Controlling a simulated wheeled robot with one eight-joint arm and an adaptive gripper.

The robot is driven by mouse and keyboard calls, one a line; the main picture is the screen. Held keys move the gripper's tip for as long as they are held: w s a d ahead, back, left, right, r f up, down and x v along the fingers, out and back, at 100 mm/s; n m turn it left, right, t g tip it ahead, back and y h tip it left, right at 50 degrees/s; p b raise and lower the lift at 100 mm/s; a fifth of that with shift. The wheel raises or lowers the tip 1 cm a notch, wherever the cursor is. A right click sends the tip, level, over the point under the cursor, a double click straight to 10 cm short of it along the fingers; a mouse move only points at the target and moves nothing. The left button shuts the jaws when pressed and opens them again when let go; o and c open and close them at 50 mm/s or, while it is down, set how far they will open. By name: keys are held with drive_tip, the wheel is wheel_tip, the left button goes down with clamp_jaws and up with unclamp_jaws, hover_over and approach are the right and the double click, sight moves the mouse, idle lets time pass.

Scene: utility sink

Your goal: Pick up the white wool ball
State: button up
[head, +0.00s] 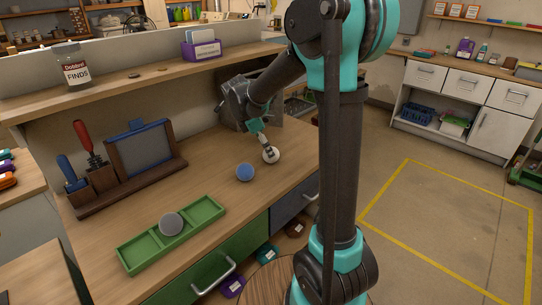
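The white wool ball (271,156) is on the wooden workbench or just above it, right of the blue ball. My gripper (267,147) points down at it from above, with the fingertips at the ball's top left. They look close to or touching the ball. The fingers are small here, so I cannot tell whether they are open or shut on it, or whether the ball is lifted.
A blue ball (245,172) lies close by on the left. A green sectioned tray (137,252) holds a grey ball (171,223) near the front edge. A tool rack (130,181) stands at the back left. A raised shelf (130,80) runs behind.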

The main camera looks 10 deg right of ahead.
drive_tip(key=shift+x, duration=1.25)
drive_tip(key=c, duration=1.2)
drive_tip(key=shift+r, duration=0.1)
